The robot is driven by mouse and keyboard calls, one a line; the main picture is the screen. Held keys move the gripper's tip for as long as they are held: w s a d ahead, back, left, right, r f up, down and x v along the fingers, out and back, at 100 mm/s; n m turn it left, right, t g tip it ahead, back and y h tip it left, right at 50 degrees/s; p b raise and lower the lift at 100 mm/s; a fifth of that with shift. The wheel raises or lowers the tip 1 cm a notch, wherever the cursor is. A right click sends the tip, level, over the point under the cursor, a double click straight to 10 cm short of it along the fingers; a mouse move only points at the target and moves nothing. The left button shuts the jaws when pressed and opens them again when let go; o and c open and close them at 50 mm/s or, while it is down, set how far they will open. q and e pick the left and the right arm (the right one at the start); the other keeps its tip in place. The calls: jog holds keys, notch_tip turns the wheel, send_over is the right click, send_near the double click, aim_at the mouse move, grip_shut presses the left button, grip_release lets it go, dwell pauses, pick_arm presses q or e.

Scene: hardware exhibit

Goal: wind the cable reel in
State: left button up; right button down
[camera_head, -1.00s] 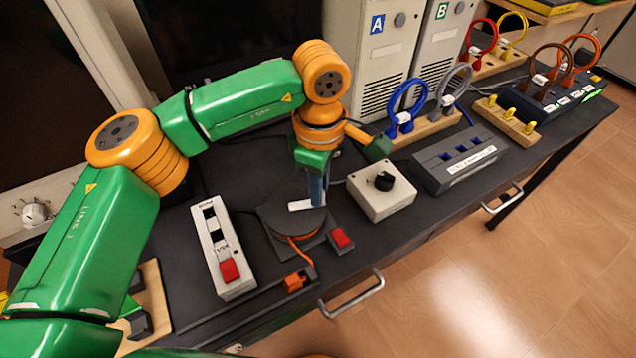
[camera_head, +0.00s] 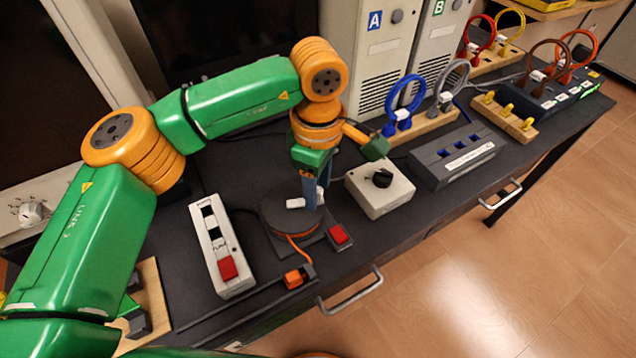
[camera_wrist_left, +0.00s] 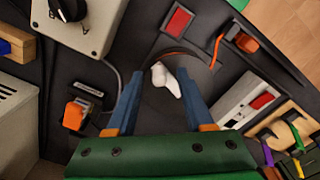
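The cable reel (camera_head: 280,222) is a dark flat disc on a dark base plate, with an orange cable running off its near side. A white crank handle (camera_head: 295,203) lies across its top; the wrist view also shows the white handle (camera_wrist_left: 168,80). My left gripper (camera_head: 311,203) has its blue fingers pointing down over the reel. In the wrist view, the left gripper (camera_wrist_left: 159,76) is open, with one finger on each side of the handle and visible room beside it. The fingers partly hide the reel in the head view. My right gripper is out of view.
A red button box (camera_head: 340,235) sits right beside the reel. An orange plug (camera_head: 294,279) rests at the table's front edge. A white switch strip (camera_head: 221,246) stands left, a grey box with a black knob (camera_head: 380,190) right. Cable racks stand farther right.

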pick_arm(q)
notch_tip(320, 180, up, 7)
jog(key=shift+r, duration=0.1)
dwell(0.3)
